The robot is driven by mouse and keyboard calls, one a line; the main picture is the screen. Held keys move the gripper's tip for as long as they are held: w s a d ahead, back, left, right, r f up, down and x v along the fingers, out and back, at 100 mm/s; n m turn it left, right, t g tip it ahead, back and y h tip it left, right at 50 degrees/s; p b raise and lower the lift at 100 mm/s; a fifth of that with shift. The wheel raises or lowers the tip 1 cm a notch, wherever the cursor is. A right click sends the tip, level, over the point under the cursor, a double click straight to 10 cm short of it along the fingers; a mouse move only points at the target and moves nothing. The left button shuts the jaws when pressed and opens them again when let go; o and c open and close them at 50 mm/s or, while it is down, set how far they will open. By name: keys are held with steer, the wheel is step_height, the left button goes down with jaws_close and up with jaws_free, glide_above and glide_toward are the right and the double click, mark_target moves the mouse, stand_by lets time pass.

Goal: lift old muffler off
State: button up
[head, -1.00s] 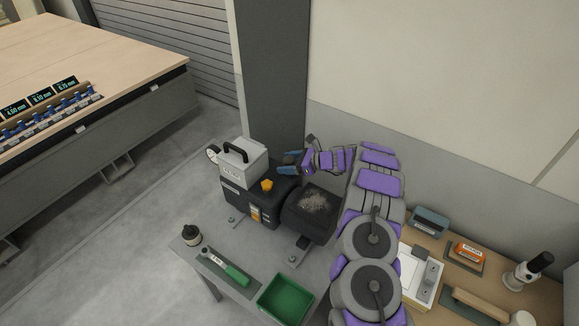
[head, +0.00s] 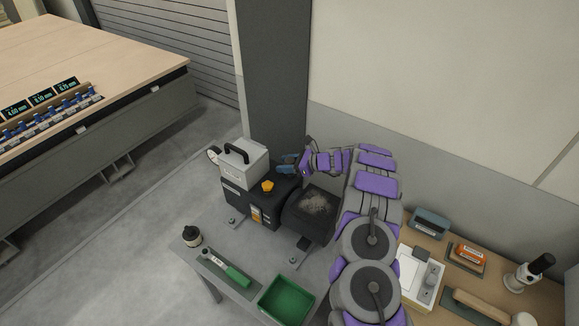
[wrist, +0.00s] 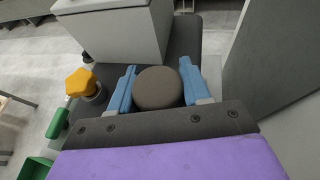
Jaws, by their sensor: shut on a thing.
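The old muffler (wrist: 158,88) appears in the wrist view as a dark grey, round-topped cylinder. My gripper (wrist: 157,80) has a blue finger against each side of it and is shut on it. In the head view my gripper (head: 288,164) is at the back of the black pump unit (head: 262,209), just right of the grey box with a black handle (head: 244,167). The muffler cannot be made out clearly there. Whether it still touches the unit below is hidden.
An orange knob (head: 267,186) sits on the unit, close to my gripper's left in the wrist view (wrist: 82,83). A grey pillar (head: 275,80) stands behind. A green tray (head: 286,298) and a green-handled tool (head: 236,275) lie at the table's front.

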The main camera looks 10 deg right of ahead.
steer(key=shift+r, duration=0.55)
step_height(320, 180, up, 3)
steer(key=shift+f+p, duration=0.15)
steer(key=shift+p, duration=0.2)
steer(key=s+d, duration=0.2)
steer(key=s, duration=0.5)
steer(key=s+d+r+p, duration=0.1)
steer(key=s+d, duration=0.2)
steer(key=s, duration=0.5)
steer(key=shift+r, duration=0.15)
